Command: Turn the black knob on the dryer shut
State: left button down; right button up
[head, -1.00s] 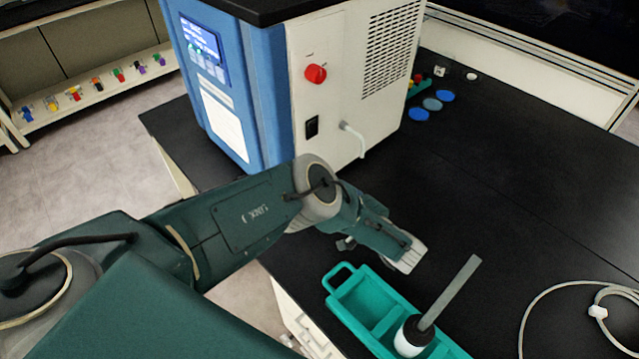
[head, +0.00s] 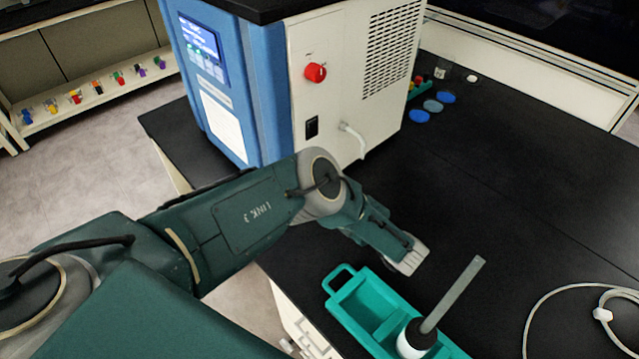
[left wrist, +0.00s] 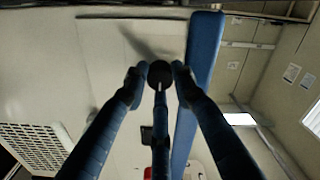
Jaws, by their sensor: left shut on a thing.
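The black knob (left wrist: 160,75) shows in the left wrist view as a round dark end against the pale dryer panel. My left gripper (left wrist: 159,72) has one finger on each side of it and is shut on it. In the head view the dryer (head: 335,45) stands at the back of the bench, with a blue front and a pale side. There my left arm crosses in front of its lower side; I cannot make out the black knob or the left fingertips. My right gripper is in neither view.
The bench's right side is mostly clear.

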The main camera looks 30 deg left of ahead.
pick_arm(q)
jog(key=shift+w+a+r, duration=0.1)
jog(key=shift+a+r, duration=0.05)
jog(key=shift+r, duration=0.05)
dwell(0.3)
jog(key=c, duration=1.4)
grip_release()
jog(key=shift+f, duration=0.15)
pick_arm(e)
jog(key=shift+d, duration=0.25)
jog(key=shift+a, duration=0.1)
